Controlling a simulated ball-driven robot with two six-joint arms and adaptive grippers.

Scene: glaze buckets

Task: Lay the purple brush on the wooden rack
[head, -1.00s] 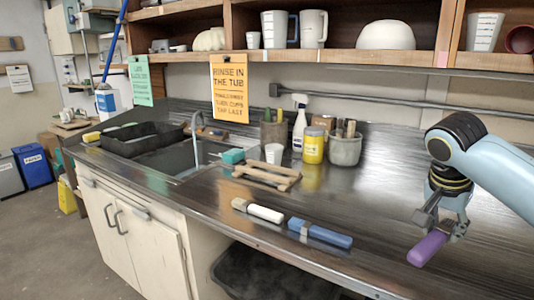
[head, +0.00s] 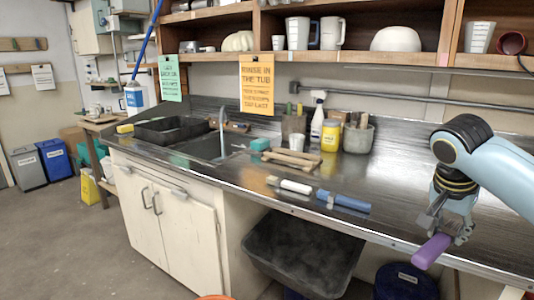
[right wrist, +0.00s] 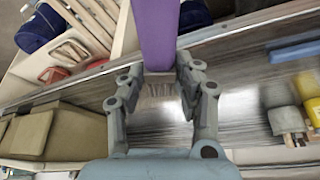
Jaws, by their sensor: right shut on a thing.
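The purple brush (head: 431,251) is held in my right gripper (head: 447,228), at the front right of the counter. In the right wrist view, the fingers of the right gripper (right wrist: 161,80) are closed around the brush near its bristles, and its purple handle (right wrist: 156,30) points away out of the top of the frame. The wooden rack (head: 290,158) lies on the metal counter near the sink, well to the left of my right gripper, and looks empty. My left gripper is not in view.
A white brush (head: 291,186) and a blue brush (head: 343,201) lie along the counter's front, between rack and gripper. Behind the rack stand a white cup (head: 297,142), yellow jar (head: 331,135) and grey pot (head: 357,138). A teal sponge (head: 260,144) lies by the sink (head: 210,147).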

